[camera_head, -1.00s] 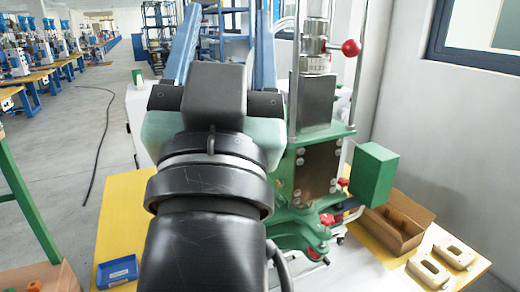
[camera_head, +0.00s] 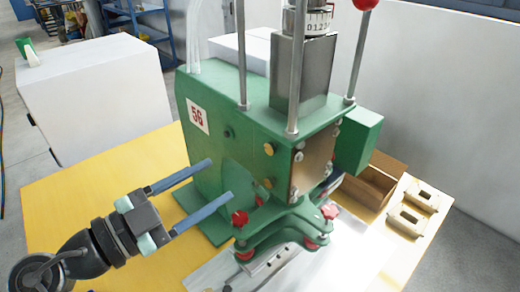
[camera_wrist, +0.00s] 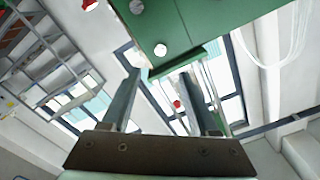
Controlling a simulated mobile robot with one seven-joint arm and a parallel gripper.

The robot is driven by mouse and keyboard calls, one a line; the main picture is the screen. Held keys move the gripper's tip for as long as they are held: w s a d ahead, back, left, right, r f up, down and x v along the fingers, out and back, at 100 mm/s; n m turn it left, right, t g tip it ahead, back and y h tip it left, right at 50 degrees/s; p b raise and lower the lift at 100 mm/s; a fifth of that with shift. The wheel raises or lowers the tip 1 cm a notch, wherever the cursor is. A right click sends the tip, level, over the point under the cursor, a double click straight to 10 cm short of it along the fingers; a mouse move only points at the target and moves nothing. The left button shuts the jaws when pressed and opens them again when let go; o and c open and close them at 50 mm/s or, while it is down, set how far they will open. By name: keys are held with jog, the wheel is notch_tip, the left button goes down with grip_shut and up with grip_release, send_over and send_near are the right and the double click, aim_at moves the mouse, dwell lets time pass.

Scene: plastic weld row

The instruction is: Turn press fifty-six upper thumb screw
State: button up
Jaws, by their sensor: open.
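The green press (camera_head: 235,100) carries a white label with a red 56. Two small brass-coloured screws sit one above the other near the front edge of its side: the upper thumb screw (camera_head: 268,149) and a lower screw (camera_head: 268,183). My gripper (camera_head: 220,179) is open and empty, left of both screws and apart from them, its two long fingers pointing toward the press's side. In the wrist view the spread fingers (camera_wrist: 165,75) reach up toward a green panel (camera_wrist: 185,25) with pale round bolts. I cannot make out the brass screws there.
Red star knobs (camera_head: 240,217) stand at the press's lower front, close to my gripper. Vertical steel rods (camera_head: 241,55) rise above the press. A cardboard box (camera_head: 372,187) and beige parts (camera_head: 405,220) lie at right. The yellow tabletop (camera_head: 80,200) is clear at left.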

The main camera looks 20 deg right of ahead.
aim_at(269, 150)
jog(key=p+x, duration=0.3)
jog(key=x, duration=0.7)
jog(key=shift+p, duration=0.3)
jog(key=shift+w+d, duration=0.25)
jog(key=shift+d, duration=0.35)
grip_shut()
